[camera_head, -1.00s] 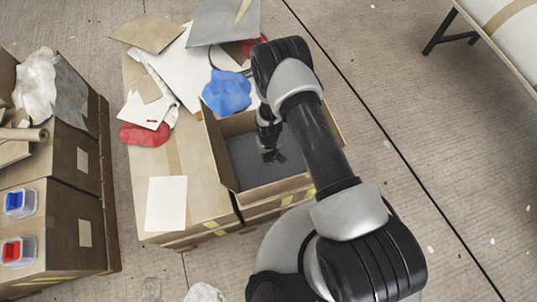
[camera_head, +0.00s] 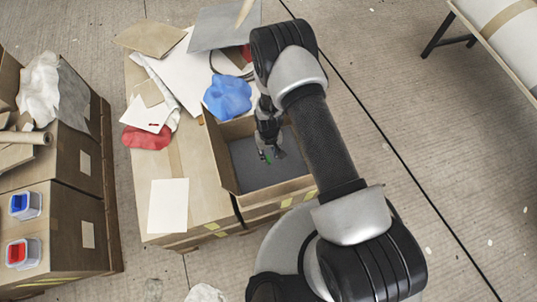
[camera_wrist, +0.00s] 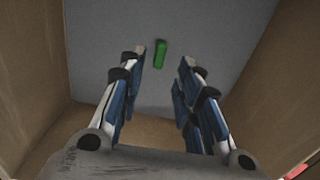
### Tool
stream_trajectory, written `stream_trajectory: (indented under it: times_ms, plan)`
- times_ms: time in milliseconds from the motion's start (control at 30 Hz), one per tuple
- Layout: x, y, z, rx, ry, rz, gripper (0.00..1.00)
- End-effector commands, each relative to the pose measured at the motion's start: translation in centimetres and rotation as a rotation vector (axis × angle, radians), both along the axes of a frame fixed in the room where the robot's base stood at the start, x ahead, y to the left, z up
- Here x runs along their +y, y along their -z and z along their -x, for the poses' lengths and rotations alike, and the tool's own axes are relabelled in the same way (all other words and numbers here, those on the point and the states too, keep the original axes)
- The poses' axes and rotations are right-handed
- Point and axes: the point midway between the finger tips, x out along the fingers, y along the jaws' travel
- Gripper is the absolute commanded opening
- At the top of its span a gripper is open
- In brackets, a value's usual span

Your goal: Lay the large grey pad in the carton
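The open carton (camera_head: 222,160) stands on the cardboard-covered stack. A large grey pad (camera_head: 250,172) lies flat over its bottom, and it also fills the floor between the carton walls in the wrist view (camera_wrist: 105,45). My gripper (camera_head: 271,156) points down inside the carton, above the pad. In the wrist view my gripper (camera_wrist: 161,58) is open, with nothing between its fingers. A small green piece (camera_wrist: 160,54) shows on the pad beyond the fingertips. My arm hides part of the carton's right side.
A blue crumpled bag (camera_head: 227,93) lies at the carton's back edge. A grey sheet (camera_head: 215,30), red cloth (camera_head: 150,138) and papers lie on the stack. Another stack with blue (camera_head: 25,205) and red (camera_head: 22,252) tubs stands at the left.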

Motion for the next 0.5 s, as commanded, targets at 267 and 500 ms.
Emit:
stream_trajectory:
  times_ms: [267, 500]
  plan:
    - [0.0, -5.0, 0.0, 0.001, 0.0, 0.0, 0.31]
    - [0.0, -5.9, 0.1, 0.002, 0.0, 0.001, 0.31]
